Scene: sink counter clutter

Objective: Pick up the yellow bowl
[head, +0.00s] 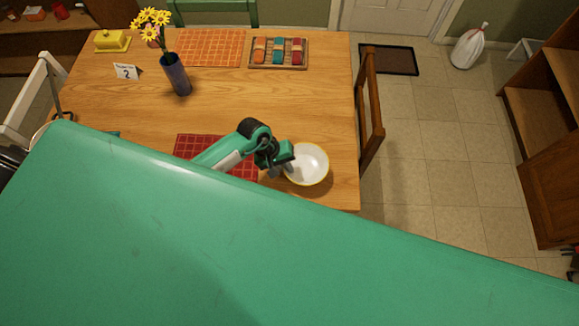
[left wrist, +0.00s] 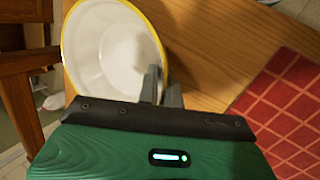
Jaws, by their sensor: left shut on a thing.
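The bowl (head: 311,163) is white inside with a yellow rim. It is at the right front corner of the wooden table in the head view. My left gripper (head: 290,168) is at the bowl's left side, shut on its wall. In the left wrist view the bowl (left wrist: 108,50) fills the upper left, and the gripper's fingers (left wrist: 161,85) meet at its right edge. I cannot tell for sure whether the bowl touches the table. My right gripper is not in view.
A red placemat (head: 190,146) lies left of the bowl. A wooden chair (head: 371,110) stands at the table's right edge. Farther back are a blue vase (head: 176,76) with yellow flowers, an orange placemat (head: 210,48) and a tray (head: 253,61) of rolled cloths. The middle of the table is clear.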

